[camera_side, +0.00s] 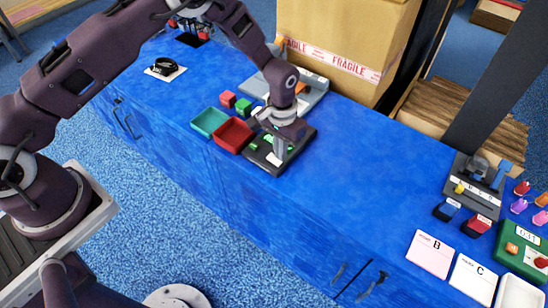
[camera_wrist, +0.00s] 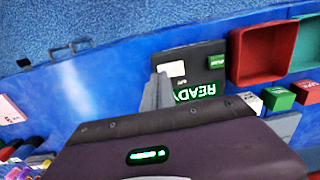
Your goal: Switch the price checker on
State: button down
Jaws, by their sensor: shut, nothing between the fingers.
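A dark flat device (camera_side: 302,136), which may be the price checker, lies on the blue counter below my gripper (camera_side: 281,152). In the wrist view the device (camera_wrist: 205,58) shows a green lit "READY", upside down. A small green patch (camera_wrist: 216,62) and a white patch (camera_wrist: 172,69) are on its face. My gripper (camera_wrist: 160,76) is shut and empty, its tips over or at the device beside the white patch. I cannot tell if they touch it. My gripper hides part of the device.
A red tray (camera_side: 233,134) and a teal tray (camera_side: 209,121) stand left of the device. Red and green blocks (camera_side: 243,106) are behind them. A large carton (camera_side: 345,35) stands at the back. The counter's middle is clear; cards and small devices fill its right end.

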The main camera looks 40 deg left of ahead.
jog(key=shift+r, duration=2.55)
notch_tip(320, 180, up, 10)
jog(key=t, duration=0.1)
send_over(280, 163)
jog(key=a, duration=0.2)
jog(key=s+a+r+t, duration=0.1)
jog(key=s+a+r, duration=0.15)
jog(key=r, duration=0.35)
jog(key=s+a+r, duration=0.1)
jog(key=s+r, duration=0.3)
jog(key=r, duration=0.2)
jog(key=s+a+r+t, duration=0.1)
jog(key=s+r, duration=0.3)
jog(key=s, duration=0.7)
jog(key=s+a+r+t, duration=0.2)
jog(key=s+a+r, duration=0.2)
jog(key=s, duration=0.7)
jog(key=shift+s+t, duration=0.3)
